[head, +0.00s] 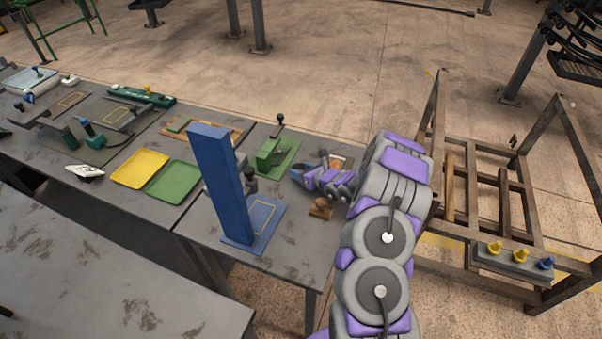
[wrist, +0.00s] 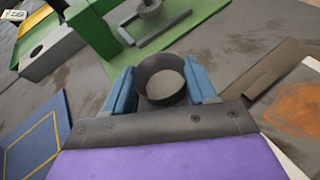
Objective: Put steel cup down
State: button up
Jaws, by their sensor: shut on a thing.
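The steel cup (wrist: 161,80) is a dark round cup with an open top, seen from above in the wrist view. My gripper (wrist: 163,88) is shut on it, with one blue finger on each side. In the head view my gripper (head: 303,174) is over the grey table, right of the tall blue post and in front of the green fixture. The cup is not clear in the head view. I cannot tell whether its bottom touches the table.
A blue post (head: 216,180) rises from a blue plate (head: 262,217) with a yellow outline. A green lever fixture (head: 272,155) stands behind my gripper. A small brown block (head: 321,208) lies near the table's right edge. Yellow (head: 140,168) and green (head: 174,181) trays lie left.

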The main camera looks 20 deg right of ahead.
jog(key=shift+a+f, duration=0.15)
jog(key=shift+a, duration=0.5)
jog(key=o, duration=0.8)
jog(key=shift+o, duration=1.2)
jog(key=shift+d, duration=0.45)
jog(key=shift+a, duration=0.25)
